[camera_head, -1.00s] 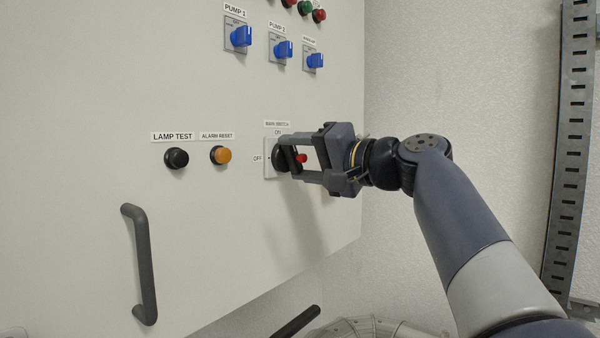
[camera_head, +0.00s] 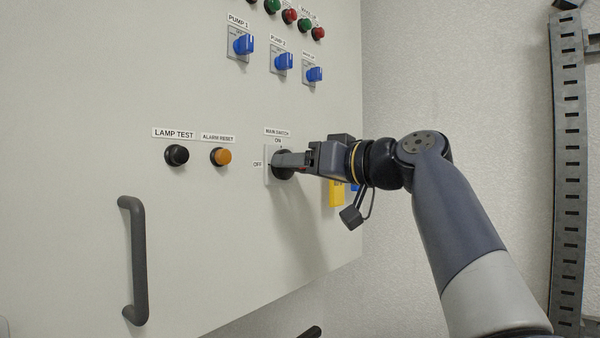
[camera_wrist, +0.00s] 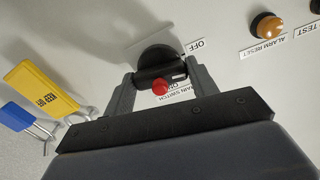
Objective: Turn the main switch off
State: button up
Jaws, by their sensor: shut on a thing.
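The main switch (camera_head: 277,170) is a black round knob on a pale plate on the cabinet front, with ON above it and OFF to its left. In the wrist view, the main switch (camera_wrist: 155,58) shows a raised bar across the knob and a red round part (camera_wrist: 160,87). My gripper (camera_head: 291,160) is at the knob, seen edge-on. In the wrist view, my gripper (camera_wrist: 163,75) has one finger at each end of the bar and is shut on it. The bar lies roughly across the ON direction.
The black lamp test button (camera_head: 177,155) and orange alarm reset button (camera_head: 221,157) are left of the switch. Blue pump switches (camera_head: 244,44) are above. A yellow padlock (camera_wrist: 45,92) and a blue one (camera_wrist: 15,117) hang nearby. A dark handle (camera_head: 138,260) is lower left.

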jog(key=shift+f+n, duration=0.1)
jog(key=shift+n, duration=0.8)
jog(key=shift+b, duration=0.3)
jog(key=o, duration=1)
jog(key=b+v, duration=0.2)
jog(key=v, duration=0.9)
jog(key=shift+a, duration=0.1)
jog(key=p+x, duration=0.2)
jog(key=x, duration=0.9)
